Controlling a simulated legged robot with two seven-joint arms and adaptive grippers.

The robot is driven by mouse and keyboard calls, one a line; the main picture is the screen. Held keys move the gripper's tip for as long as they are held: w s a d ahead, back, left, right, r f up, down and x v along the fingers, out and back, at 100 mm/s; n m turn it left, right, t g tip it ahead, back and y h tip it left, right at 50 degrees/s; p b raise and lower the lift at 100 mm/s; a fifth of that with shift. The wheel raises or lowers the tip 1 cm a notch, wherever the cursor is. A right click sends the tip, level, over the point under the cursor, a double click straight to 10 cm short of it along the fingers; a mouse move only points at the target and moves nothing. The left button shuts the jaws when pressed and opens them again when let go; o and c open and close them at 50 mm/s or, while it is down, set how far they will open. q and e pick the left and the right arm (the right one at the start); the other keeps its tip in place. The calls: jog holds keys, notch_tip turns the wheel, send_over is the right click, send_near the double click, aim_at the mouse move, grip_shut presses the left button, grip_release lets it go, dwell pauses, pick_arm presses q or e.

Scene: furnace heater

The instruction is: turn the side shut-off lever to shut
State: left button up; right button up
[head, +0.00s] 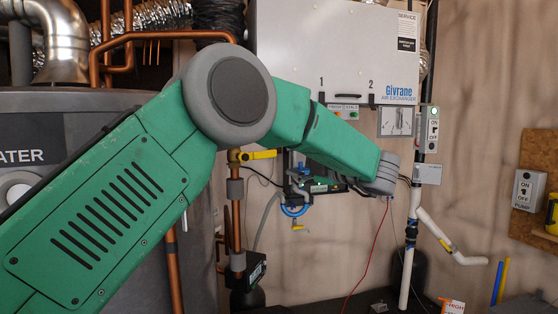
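A yellow lever (258,154) sits on a vertical copper pipe (235,215) left of centre, just below my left arm. The lever lies roughly level, across the line of the pipe. My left arm crosses the view from the lower left and bends at its wrist on the right. What looks like my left gripper (303,184) is a dark shape below the forearm, to the right of the lever and apart from it in the picture. The forearm partly covers it, and its fingers cannot be made out clearly. My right gripper is not in view.
A blue fitting with a small yellow handle (299,228) hangs below the dark shape. A white air exchanger (335,45) is above. A white pipe (409,265) with a yellow-marked branch stands right. A pump switch (528,190) is on the far-right wall. A grey heater (85,103) is behind my arm.

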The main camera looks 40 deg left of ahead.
pick_arm(q)
jog(key=d, duration=0.3)
jog(key=shift+s+d, duration=0.15)
jog(key=shift+d, duration=0.15)
jog(key=shift+a, duration=0.1)
jog(key=shift+a, duration=0.2)
